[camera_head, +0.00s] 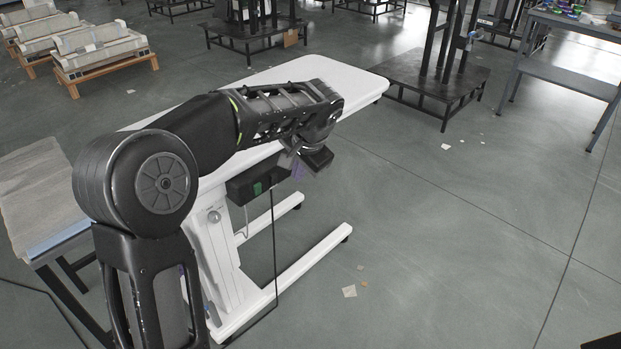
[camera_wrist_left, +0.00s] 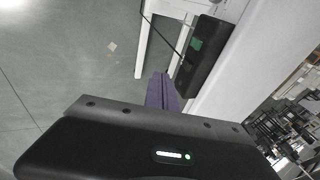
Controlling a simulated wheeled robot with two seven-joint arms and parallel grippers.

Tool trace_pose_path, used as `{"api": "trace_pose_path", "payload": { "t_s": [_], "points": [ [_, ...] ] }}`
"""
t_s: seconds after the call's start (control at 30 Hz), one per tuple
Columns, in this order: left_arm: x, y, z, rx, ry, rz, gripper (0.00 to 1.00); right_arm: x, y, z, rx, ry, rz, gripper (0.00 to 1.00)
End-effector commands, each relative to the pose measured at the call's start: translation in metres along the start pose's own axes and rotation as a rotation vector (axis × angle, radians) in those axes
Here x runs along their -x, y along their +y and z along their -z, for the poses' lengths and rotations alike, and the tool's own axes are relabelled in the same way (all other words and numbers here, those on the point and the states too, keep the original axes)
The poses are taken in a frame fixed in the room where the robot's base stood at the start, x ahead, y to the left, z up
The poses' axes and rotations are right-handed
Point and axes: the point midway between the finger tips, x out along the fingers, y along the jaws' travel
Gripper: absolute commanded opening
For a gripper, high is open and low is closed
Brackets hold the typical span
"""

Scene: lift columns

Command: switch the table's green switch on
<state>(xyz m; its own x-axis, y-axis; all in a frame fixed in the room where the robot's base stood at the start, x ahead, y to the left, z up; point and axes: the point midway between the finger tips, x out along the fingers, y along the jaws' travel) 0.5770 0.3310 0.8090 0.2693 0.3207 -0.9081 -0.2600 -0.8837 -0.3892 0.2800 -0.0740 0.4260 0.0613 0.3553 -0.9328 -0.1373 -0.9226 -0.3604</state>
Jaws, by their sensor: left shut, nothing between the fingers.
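The white table (camera_head: 345,78) stands on a white lift column with long feet. A black box (camera_head: 240,192) hangs under its near edge and carries the green switch (camera_head: 257,188). The box (camera_wrist_left: 208,62) and green switch (camera_wrist_left: 196,44) also show in the left wrist view; I cannot tell whether the switch is on. My left gripper (camera_head: 297,170) is shut and empty, just right of the box in the head view. Its purple fingers (camera_wrist_left: 162,92) show beside the box's near end in the wrist view, with the switch farther along. My right gripper is not in view.
A grey-topped bench (camera_head: 38,185) stands at the left, close to the white table. A black platform with posts (camera_head: 437,75) is beyond the table, and a grey shelf table (camera_head: 565,80) is at the right. The floor right of the table is mostly clear.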

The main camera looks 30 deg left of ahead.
Motion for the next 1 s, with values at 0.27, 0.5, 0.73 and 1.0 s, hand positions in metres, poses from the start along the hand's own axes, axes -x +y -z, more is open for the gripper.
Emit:
{"api": "trace_pose_path", "payload": {
  "t_s": [0.27,0.5,0.73,1.0],
  "points": [
    [0.007,-0.016,-0.037,-0.009,-0.161,0.048,0.0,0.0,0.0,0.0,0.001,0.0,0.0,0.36],
    [0.006,-0.015,-0.039,-0.01,-0.168,0.046,0.0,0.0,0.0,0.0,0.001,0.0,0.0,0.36],
    [0.001,-0.015,-0.039,-0.009,-0.167,0.045,0.0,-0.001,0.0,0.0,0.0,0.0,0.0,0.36],
    [-0.033,-0.015,-0.046,-0.009,-0.17,0.044,0.0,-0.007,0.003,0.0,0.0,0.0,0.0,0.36]
  ]
}}
